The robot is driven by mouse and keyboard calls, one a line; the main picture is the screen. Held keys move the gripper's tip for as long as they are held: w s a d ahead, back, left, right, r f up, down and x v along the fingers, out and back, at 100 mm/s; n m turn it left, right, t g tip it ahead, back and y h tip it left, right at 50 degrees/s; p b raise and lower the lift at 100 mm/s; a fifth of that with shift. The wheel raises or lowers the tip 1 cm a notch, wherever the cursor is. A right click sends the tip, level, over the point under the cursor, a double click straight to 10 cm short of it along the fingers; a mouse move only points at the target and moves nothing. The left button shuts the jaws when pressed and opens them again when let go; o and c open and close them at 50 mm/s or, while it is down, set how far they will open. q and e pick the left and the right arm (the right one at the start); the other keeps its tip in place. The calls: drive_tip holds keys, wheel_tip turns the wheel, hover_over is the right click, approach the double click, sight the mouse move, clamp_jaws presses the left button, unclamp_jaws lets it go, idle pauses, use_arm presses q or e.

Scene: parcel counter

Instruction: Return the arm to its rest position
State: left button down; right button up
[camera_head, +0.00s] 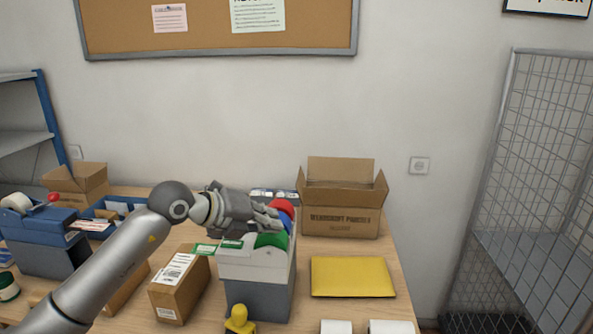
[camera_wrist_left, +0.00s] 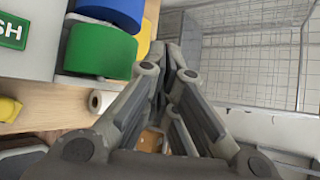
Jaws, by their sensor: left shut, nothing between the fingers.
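My left arm comes in from the left in the head view. Its gripper (camera_head: 277,217) is over the back of a grey and white box (camera_head: 257,289) that holds red, blue and green rolls. The gripper is shut and empty; its fingers also show close together in the left wrist view (camera_wrist_left: 174,55). In that view the green roll (camera_wrist_left: 98,50) and the blue roll (camera_wrist_left: 118,12) are left of the fingers. The gripper partly hides the rolls in the head view. My right gripper is not in view.
An open cardboard box (camera_head: 340,222) stands behind right. A yellow envelope (camera_head: 351,277) lies on the wooden counter (camera_head: 303,305). A taped parcel (camera_head: 180,292) and a blue tape dispenser (camera_head: 45,240) are left. A wire cage (camera_head: 535,180) stands right of the counter.

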use_arm(q)
drive_tip(key=s+d+r+n+t+h, duration=0.4)
drive_tip(key=s+d+r+h, duration=0.35)
drive_tip(key=s+h, duration=0.2)
drive_tip(key=a+f+n+t+y, duration=0.2)
drive_tip(key=a+n+t+y, duration=0.6)
drive_tip(key=n, duration=0.4)
drive_tip(key=s+a+f+n+g+y, duration=0.1)
drive_tip(key=a+f+n+y, duration=0.45)
drive_tip(key=f+n, duration=0.2)
drive_tip(key=s+a+f+n+g+y, duration=0.2)
drive_tip(key=a+f+n+y, duration=0.35)
drive_tip(key=f, duration=0.25)
drive_tip(key=s+a+f+n+g, duration=0.2)
drive_tip(key=s+f+g, duration=0.5)
drive_tip(key=s+f, duration=0.55)
drive_tip(key=s+d+f+g+h, duration=0.1)
drive_tip(key=s+d+f+g, duration=0.15)
drive_tip(key=s+f, duration=0.35)
drive_tip(key=s+d+f+g, duration=0.1)
drive_tip(key=s+f+g, duration=0.3)
drive_tip(key=s, duration=0.5)
wheel_tip(320, 180, down, 25)
drive_tip(key=g, duration=0.2)
drive_tip(key=s+a+f, duration=0.3)
drive_tip(key=s+f, duration=1.3)
drive_tip(key=s, duration=0.1)
drive_tip(key=shift+s+a+g, duration=0.15)
drive_tip(key=shift+s+g, duration=0.2)
drive_tip(key=shift+s, duration=0.05)
